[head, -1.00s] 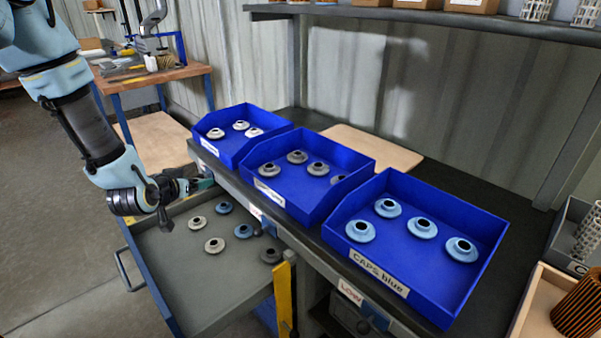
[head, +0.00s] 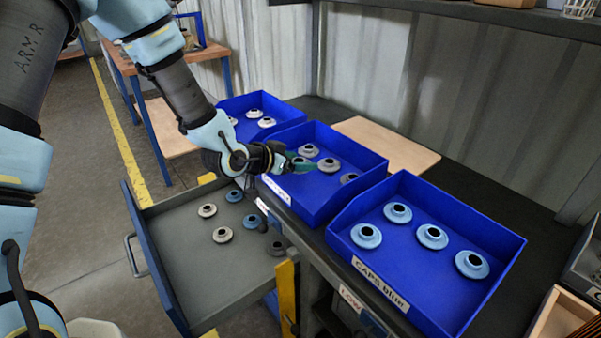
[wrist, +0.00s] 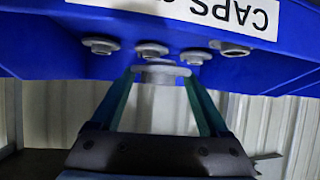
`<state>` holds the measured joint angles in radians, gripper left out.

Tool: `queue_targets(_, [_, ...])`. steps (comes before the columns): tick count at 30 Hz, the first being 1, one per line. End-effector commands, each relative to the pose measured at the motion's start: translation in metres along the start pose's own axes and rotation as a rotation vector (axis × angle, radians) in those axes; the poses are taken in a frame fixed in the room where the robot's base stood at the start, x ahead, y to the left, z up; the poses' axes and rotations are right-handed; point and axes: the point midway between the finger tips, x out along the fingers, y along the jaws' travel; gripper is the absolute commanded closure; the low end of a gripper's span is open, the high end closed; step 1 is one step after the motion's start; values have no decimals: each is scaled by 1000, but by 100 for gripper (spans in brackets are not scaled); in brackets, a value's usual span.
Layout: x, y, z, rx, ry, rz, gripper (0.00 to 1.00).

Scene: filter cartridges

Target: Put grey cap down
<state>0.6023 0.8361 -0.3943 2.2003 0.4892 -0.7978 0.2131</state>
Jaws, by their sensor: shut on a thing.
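My gripper (head: 303,166) reaches over the left front of the middle blue bin (head: 340,141), whose label is partly hidden in the head view. In the wrist view its two green fingers are shut on a grey cap (wrist: 160,73). Several other grey caps lie in that bin, among them one at the back (head: 308,150), one in the middle (head: 329,165) and one at the right (head: 349,179). The wrist view shows bin caps beyond the held one. I cannot tell whether the held cap touches the bin floor.
A right-hand bin labelled "CAPS blue" (head: 380,286) holds several blue caps. A left bin (head: 284,111) holds pale caps. An open drawer (head: 185,262) below holds white, blue and dark grey caps. A wooden board (head: 385,145) lies behind the bins.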

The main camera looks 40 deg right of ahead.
Motion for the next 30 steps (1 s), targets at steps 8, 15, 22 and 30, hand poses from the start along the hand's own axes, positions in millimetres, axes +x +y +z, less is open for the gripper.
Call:
queue_targets(8, [14, 0, 26, -3, -2, -1, 74])
queue_targets(15, [21, -1, 40, 0, 0, -2, 74])
queue_targets(22, [22, -1, 41, 0, 0, -2, 74])
queue_targets(30, [22, -1, 41, 0, 0, -2, 0])
